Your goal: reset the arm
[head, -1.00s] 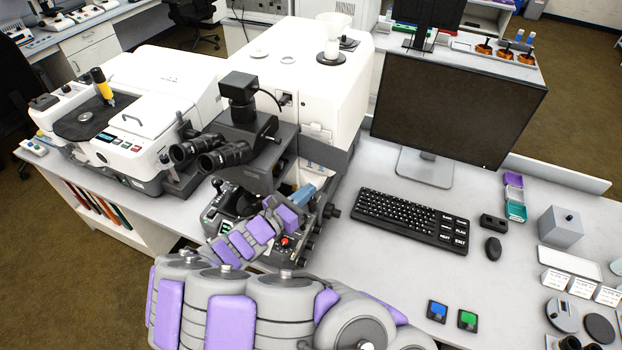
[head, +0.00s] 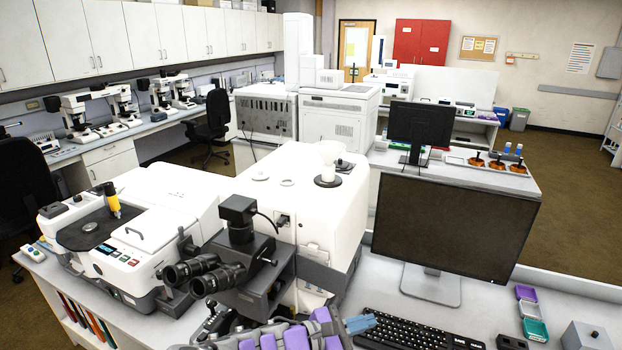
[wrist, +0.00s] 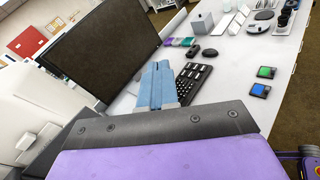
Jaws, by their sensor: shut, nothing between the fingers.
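My gripper (head: 361,324) shows at the bottom of the head view, with its blue fingers over the left end of the black keyboard (head: 419,334). In the wrist view my gripper (wrist: 157,84) has its two blue fingers together, shut and empty, pointing toward the keyboard and monitor. My grey and purple arm lies along the bottom edge of the head view, in front of the microscope. The black binocular eyepieces (head: 204,275) of the white infrared microscope (head: 300,205) stand just above and left of my arm. Most of my arm is out of the head view.
A large monitor (head: 455,228) stands right of the microscope, behind the keyboard. Small coloured trays (head: 532,315) sit right of the monitor.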

